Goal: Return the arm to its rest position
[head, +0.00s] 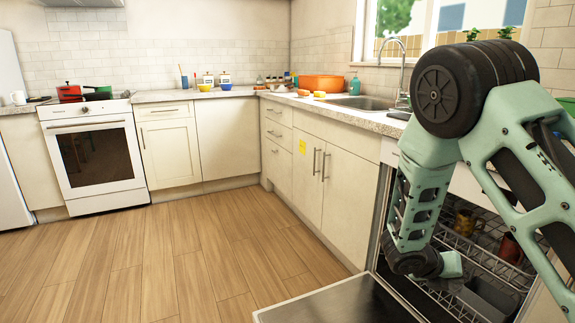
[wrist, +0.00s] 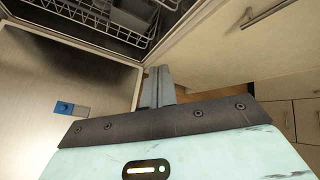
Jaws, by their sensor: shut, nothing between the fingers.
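My arm (head: 428,185) reaches down at the right of the head view, bent, with its lower end in front of the open dishwasher. My gripper (wrist: 158,72) shows in the wrist view with its two grey fingers together and nothing between them. It is over the right edge of the lowered dishwasher door (wrist: 100,75), just outside the rack. The door also shows at the bottom of the head view (head: 335,305). In the head view the fingers are hard to make out.
The dishwasher rack (head: 487,262) holds a yellow mug (head: 466,222) and a reddish mug (head: 511,249). A blue tablet-like piece (wrist: 64,107) is on the door's inner face. Cabinets (head: 312,180) stand beyond the dishwasher. The wooden floor (head: 170,260) at left is clear.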

